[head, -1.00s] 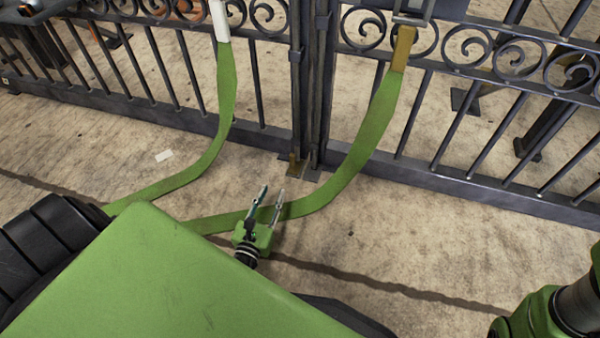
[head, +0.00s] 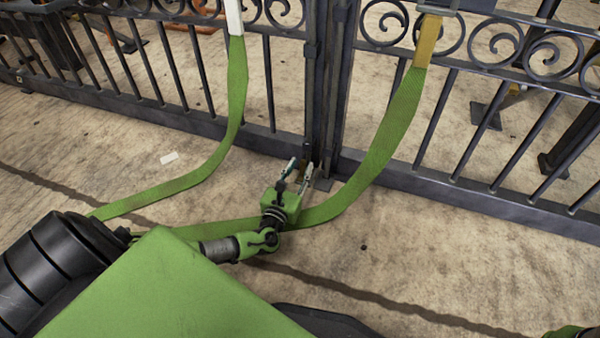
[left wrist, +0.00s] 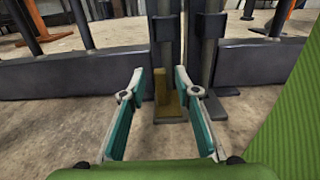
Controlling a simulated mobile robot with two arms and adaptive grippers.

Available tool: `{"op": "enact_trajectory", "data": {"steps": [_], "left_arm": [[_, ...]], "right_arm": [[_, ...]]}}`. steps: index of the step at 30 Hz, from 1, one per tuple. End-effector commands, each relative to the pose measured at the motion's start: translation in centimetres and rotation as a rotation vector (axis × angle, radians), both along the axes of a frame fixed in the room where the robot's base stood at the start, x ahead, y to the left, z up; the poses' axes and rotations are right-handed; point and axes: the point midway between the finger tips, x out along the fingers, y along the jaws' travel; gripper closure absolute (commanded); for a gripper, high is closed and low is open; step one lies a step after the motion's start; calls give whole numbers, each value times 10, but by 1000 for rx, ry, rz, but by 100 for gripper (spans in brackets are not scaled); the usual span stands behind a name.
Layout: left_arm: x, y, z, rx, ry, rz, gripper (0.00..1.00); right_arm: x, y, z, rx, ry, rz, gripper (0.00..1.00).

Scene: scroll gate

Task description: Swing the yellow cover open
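The yellow cover (left wrist: 163,88) is a small dull-yellow upright piece on a flat foot, low at the base of the gate posts in the left wrist view. In the head view its place is mostly hidden behind my gripper. My left gripper (head: 301,164) is open, its two fingers pointing at the foot of the gate's middle posts. In the left wrist view the teal-padded fingers (left wrist: 159,76) stand apart, with the cover seen between them. I see no contact with it.
The dark iron gate (head: 318,90) with scrolls runs across the back. A green strap (head: 390,125) with a yellow-ochre end and another green strap (head: 236,85) with a white end hang from it. Open floor (head: 420,240) lies at the right.

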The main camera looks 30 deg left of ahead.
Motion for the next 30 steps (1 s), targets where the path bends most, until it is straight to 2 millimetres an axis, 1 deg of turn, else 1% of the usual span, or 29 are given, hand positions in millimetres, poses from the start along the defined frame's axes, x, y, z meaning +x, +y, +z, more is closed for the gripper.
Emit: {"op": "enact_trajectory", "data": {"steps": [3,10,11,12,14,23,30], "left_arm": [[4,1,0,0,0,0,71],[5,1,1,0,0,1,71],[5,1,1,0,0,1,76],[5,1,0,0,0,1,86],[5,1,0,0,0,1,100],[4,0,1,-2,0,14,100],[5,-1,2,-6,0,115,100]], "right_arm": [[0,0,-3,0,0,0,60],[0,0,-2,0,0,0,60],[0,0,-2,0,0,0,60],[0,0,-2,0,0,0,60],[0,0,-2,0,0,0,60],[0,0,0,0,0,0,60],[0,0,12,0,1,0,60]]}}
